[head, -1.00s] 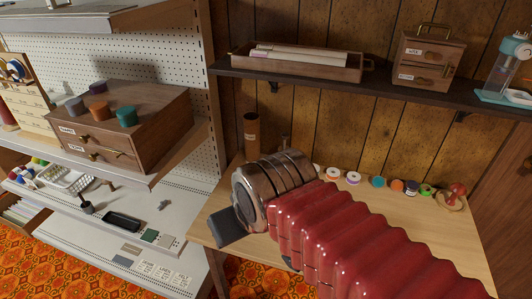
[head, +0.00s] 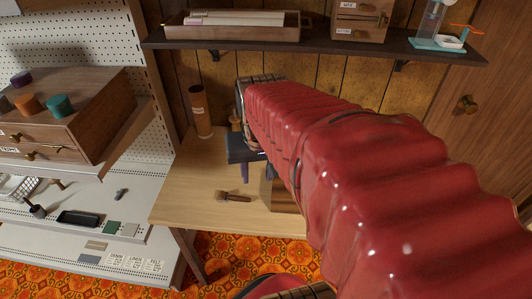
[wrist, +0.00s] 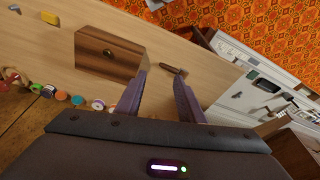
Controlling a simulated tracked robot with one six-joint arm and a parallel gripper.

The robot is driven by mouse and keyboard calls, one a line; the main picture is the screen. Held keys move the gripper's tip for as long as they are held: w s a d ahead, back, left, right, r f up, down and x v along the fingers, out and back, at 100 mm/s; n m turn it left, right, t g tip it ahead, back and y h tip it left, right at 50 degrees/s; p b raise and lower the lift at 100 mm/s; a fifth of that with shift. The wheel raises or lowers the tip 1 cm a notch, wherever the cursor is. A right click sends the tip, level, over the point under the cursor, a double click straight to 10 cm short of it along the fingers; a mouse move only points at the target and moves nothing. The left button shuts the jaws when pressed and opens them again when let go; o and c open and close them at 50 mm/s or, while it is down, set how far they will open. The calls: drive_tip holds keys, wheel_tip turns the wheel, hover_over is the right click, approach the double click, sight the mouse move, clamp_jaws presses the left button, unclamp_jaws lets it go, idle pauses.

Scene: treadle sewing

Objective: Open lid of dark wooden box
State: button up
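A dark wooden box (wrist: 112,50) with a small round brass-coloured fitting sits on the pale wooden table in the wrist view. It looks closed. In the head view only a strip of the box (head: 284,197) shows; my red-sleeved arm hides the rest. My gripper (wrist: 160,76) is open and empty, with its two dark fingers spread. In the wrist view its left fingertip overlaps the edge of the box, but I cannot tell the gap. In the head view my gripper (head: 243,148) shows as a dark shape over the table, partly hidden by my arm.
A small wooden-handled tool (head: 232,196) lies on the table (head: 185,200) near the box. A brown cylinder (head: 200,110) stands at the back. Several coloured spools (wrist: 78,99) line the table in the wrist view. A dark shelf (head: 300,40) hangs above; white shelving stands left.

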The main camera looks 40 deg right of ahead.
drive_tip(key=s+d+f+m+g, duration=0.1)
drive_tip(key=d+m, duration=0.5)
drive_tip(key=d, duration=0.1)
drive_tip(key=s+d+f+m+g+y, duration=0.1)
drive_tip(key=s+d+m, duration=0.1)
drive_tip(key=d+m, duration=0.4)
drive_tip(key=shift+s+d+f, duration=0.2)
drive_tip(key=shift+s+d, duration=0.05)
drive_tip(key=shift+d, duration=0.95)
drive_tip(key=shift+f, duration=0.1)
wheel_tip(320, 180, down, 14)
drive_tip(key=shift+r, duration=0.2)
drive_tip(key=shift+c, duration=0.7)
clamp_jaws()
